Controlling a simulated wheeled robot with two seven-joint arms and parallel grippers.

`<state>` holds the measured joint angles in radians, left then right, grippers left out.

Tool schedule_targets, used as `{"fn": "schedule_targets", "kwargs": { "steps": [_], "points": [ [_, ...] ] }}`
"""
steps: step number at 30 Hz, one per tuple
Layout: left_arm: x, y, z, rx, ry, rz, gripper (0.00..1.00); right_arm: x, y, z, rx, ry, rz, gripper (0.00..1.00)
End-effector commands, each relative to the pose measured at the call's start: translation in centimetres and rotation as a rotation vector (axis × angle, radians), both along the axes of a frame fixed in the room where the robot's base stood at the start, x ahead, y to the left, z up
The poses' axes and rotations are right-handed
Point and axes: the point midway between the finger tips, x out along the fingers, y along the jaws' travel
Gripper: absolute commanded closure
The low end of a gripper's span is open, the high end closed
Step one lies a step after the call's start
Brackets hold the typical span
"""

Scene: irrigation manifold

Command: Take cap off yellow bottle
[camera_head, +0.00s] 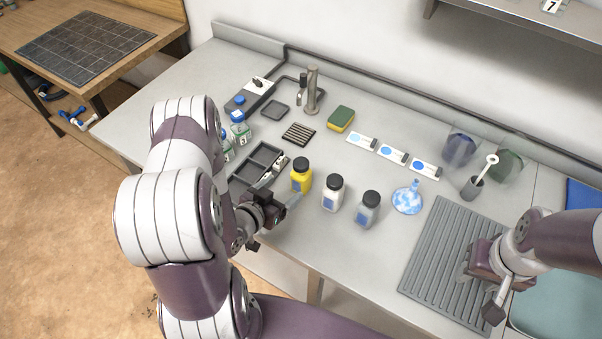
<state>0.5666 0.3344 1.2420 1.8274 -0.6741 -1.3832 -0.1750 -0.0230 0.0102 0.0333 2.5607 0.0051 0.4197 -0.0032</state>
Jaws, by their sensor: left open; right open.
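The yellow bottle (300,179) stands upright on the grey counter, with its black cap (301,163) on top. My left gripper (283,190) is open just left of and in front of the yellow bottle, its fingers pointing toward the bottle's lower body. I cannot tell whether a finger touches it. My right gripper (478,298) is at the far right, over the ribbed grey mat, far from the bottle. Its fingers are partly hidden by its own wrist.
A white bottle (332,196) and a grey bottle (367,212), both black-capped, stand right of the yellow one. A dark tray (243,176) lies behind my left gripper. A blue-white funnel (408,199) and ribbed mat (449,240) are further right. A tap (312,92) stands behind.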

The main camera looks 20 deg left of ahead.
Motion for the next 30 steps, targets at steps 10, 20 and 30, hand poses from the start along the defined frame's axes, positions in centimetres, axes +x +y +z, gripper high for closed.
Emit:
{"fn": "schedule_targets", "kwargs": {
  "steps": [10, 20, 30],
  "points": [
    [5.3, -1.1, -1.7, 0.001, 0.003, -0.004, 0.19, 0.0, 0.0, 1.0, 0.000, 0.000, 0.000, 0.57],
    [9.0, -1.7, -3.2, 0.001, 0.004, 0.001, 0.19, 0.0, 0.0, 1.6, 0.000, 0.000, 0.000, 0.57],
    [9.0, -1.7, -3.2, 0.001, 0.004, 0.002, 0.75, 0.0, 0.0, 1.6, 0.000, 0.000, 0.000, 0.57]
  ]
}}
